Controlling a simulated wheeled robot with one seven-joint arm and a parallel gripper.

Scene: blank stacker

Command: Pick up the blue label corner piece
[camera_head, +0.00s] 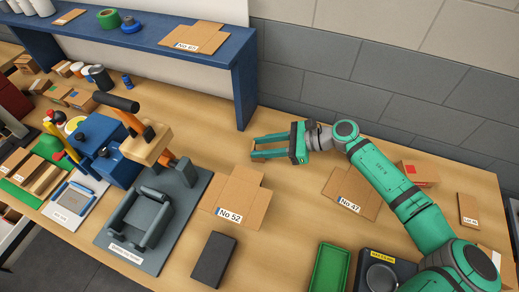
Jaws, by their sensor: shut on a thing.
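My gripper (268,147) is at the end of the green arm, above the table behind the No 52 cardboard piece. Its fingers point left and are shut on a small brown piece (254,149). Its shape is mostly hidden by the fingers, and no blue label shows on it. Flat cardboard pieces lie around: No 52 (238,190) on the table in front of the gripper, No 47 (353,188) to the right, and one on the blue shelf (203,37). Small blue marks appear beside some of their white labels. I cannot tell which is the blue label corner piece.
A grey fixture (146,217) and a blue press-like machine (118,160) stand left. A dark block (213,260), a green tray (329,272) and a black unit (380,267) line the front. The blue shelf's upright (245,80) stands behind the gripper.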

